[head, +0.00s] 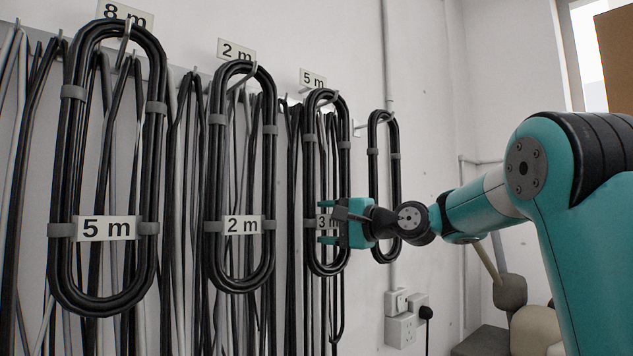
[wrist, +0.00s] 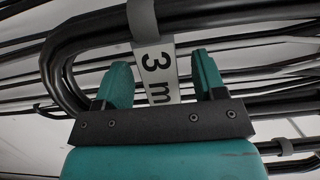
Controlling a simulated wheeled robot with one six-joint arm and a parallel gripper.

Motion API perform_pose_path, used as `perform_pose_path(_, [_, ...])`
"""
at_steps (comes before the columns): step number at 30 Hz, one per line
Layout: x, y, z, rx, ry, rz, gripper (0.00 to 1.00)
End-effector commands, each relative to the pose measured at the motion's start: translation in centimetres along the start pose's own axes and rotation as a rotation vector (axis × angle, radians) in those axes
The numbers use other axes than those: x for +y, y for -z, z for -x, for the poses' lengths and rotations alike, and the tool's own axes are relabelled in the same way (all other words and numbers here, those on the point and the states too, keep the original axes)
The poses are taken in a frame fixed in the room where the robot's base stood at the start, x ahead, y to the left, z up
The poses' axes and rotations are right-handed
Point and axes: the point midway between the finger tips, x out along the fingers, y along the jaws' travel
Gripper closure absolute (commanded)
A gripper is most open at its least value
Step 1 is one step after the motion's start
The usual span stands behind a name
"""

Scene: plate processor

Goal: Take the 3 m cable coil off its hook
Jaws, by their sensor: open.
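The 3 m cable coil (head: 313,180) is a long black loop with grey ties, hanging upright from a hook (head: 331,98) on the wall. Its white "3 m" tag is partly covered by my gripper (head: 328,226) in the head view. In the wrist view the coil (wrist: 55,70) runs across the top, and its tag (wrist: 158,75) shows between the two teal fingers of my gripper (wrist: 160,80). The fingers are apart, with the tag and lower coil in front of or between them. I cannot tell whether they touch the coil.
A 2 m coil (head: 214,150) and a 5 m coil (head: 66,180) hang to the left. A further coil (head: 373,160) hangs close on the right, behind my wrist. Loose cables hang behind the coils. Sockets (head: 401,330) are on the wall below right.

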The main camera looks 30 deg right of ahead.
Motion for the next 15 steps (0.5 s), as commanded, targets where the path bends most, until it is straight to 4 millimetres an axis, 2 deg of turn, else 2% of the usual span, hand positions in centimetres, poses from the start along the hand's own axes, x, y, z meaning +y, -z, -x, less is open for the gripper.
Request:
perform_pose_path(4, [-0.02,-0.10,-0.05,-0.002,0.000,0.000,0.38])
perform_pose_path(12, [-0.01,-0.16,-0.09,-0.003,0.000,0.000,1.00])
perform_pose_path(15, [-0.12,-0.17,-0.07,-0.003,0.002,0.002,1.00])
